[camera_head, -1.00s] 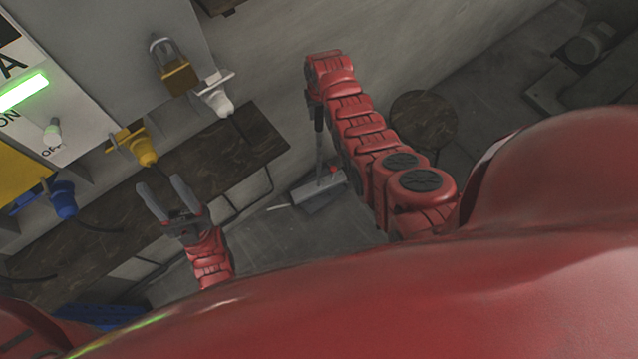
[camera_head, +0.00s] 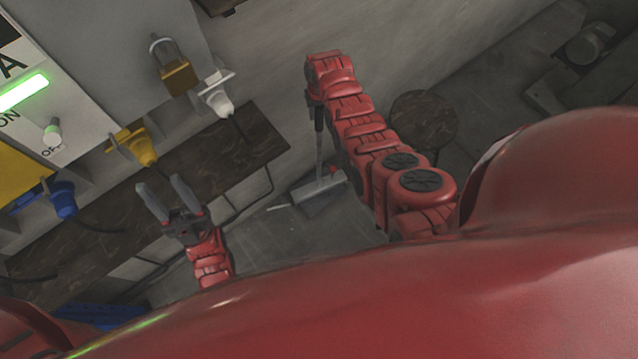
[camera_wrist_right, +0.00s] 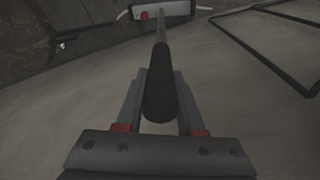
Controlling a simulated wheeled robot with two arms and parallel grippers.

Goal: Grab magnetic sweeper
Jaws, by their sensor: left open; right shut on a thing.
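The magnetic sweeper has a flat grey head (camera_head: 320,193) with a small red part, low near the floor in the head view. Its thin shaft rises to a black handle (camera_head: 319,120) beside the end of my right arm. In the right wrist view, the black handle (camera_wrist_right: 161,92) lies between the two fingers of my right gripper (camera_wrist_right: 161,98), which is shut on it. The sweeper's head (camera_wrist_right: 163,12) shows at the top of that view. In the head view the right fingers are mostly hidden. My left gripper (camera_head: 172,197) is open and empty, near the bench.
A dark bench (camera_head: 225,160) stands at left, below a grey panel with a yellow plug (camera_head: 140,148), a white plug (camera_head: 217,98), a blue plug (camera_head: 62,200) and a padlock (camera_head: 178,72). A round dark stool (camera_head: 424,119) stands right of my right arm.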

